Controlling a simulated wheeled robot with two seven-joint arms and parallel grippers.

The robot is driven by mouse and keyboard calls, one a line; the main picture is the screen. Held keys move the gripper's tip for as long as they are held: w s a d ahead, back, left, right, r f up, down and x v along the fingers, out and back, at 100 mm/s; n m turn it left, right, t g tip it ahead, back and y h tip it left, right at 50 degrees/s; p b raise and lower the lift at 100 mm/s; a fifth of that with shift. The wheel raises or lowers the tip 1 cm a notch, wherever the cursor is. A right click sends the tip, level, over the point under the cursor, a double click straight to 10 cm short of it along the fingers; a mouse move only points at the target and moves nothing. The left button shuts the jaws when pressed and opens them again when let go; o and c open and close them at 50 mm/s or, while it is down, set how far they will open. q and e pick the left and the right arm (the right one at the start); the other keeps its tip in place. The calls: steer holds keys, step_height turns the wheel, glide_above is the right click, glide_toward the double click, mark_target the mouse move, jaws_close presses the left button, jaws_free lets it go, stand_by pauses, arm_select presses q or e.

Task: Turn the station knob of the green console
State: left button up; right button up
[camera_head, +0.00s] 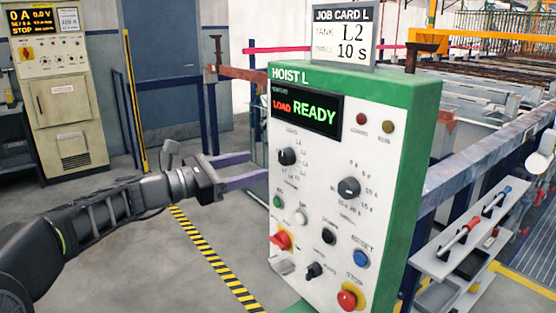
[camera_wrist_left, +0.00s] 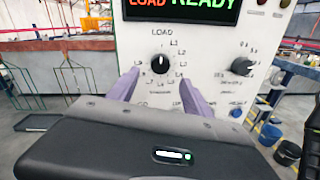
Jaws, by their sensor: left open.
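The green console (camera_head: 402,140), labelled HOIST L, has a white front panel and a display (camera_head: 306,109) reading LOAD READY. Its black station knob (camera_head: 287,157) is at the panel's upper left, ringed by labels LOAD and L1 onward. In the left wrist view the station knob (camera_wrist_left: 160,64) has its white mark pointing up, toward LOAD. My left gripper (camera_head: 259,168) is open, its purple fingers reaching toward the panel from the left. In the wrist view the fingers stand left and right of the knob, somewhat below it, with nothing between them. Contact cannot be told. My right gripper is not seen.
The job card (camera_head: 343,38) on top reads TANK L2, 10 S. A second black knob (camera_head: 349,187), small buttons, a blue RESET button (camera_head: 361,259) and red STOP button (camera_head: 347,300) share the panel. A shelf with tools (camera_head: 465,235) and a railing stand right.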

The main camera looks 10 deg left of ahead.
mark_target(282, 158)
arm_select(q)
steer(key=p+x, duration=0.1)
steer(key=x, duration=0.6)
steer(key=shift+w+d+p, duration=0.25)
steer(key=shift+d+p, duration=0.05)
steer(key=shift+p, duration=0.05)
jaws_close()
stand_by(0.4)
